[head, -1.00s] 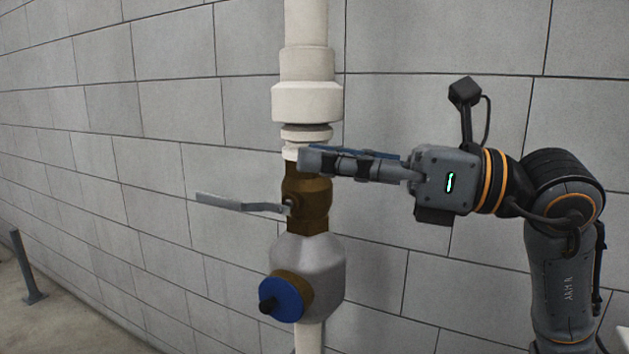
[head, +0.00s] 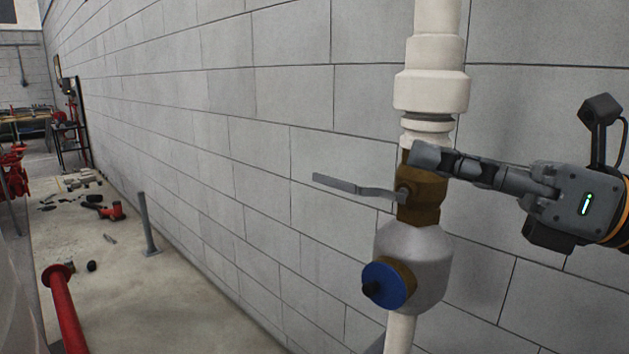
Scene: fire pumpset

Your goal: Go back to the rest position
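My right gripper (head: 432,158) comes in from the right, pointing left, in front of the brass valve (head: 422,191) on the white vertical pipe (head: 430,88). Its fingers are seen side-on, so I cannot tell whether they are open or shut, nor whether they touch the valve. The grey lever handle (head: 350,187) sticks out to the left of the valve, clear of the fingers. Below the valve is a grey fitting (head: 428,262) with a blue cap (head: 388,286). My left gripper is not in view.
A grey block wall (head: 250,130) runs behind the pipe. A short grey post (head: 148,225) stands on the floor at left. A red pipe (head: 66,315) is at the lower left. Loose tools, including a red one (head: 112,211), and a workbench (head: 28,118) lie farther back.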

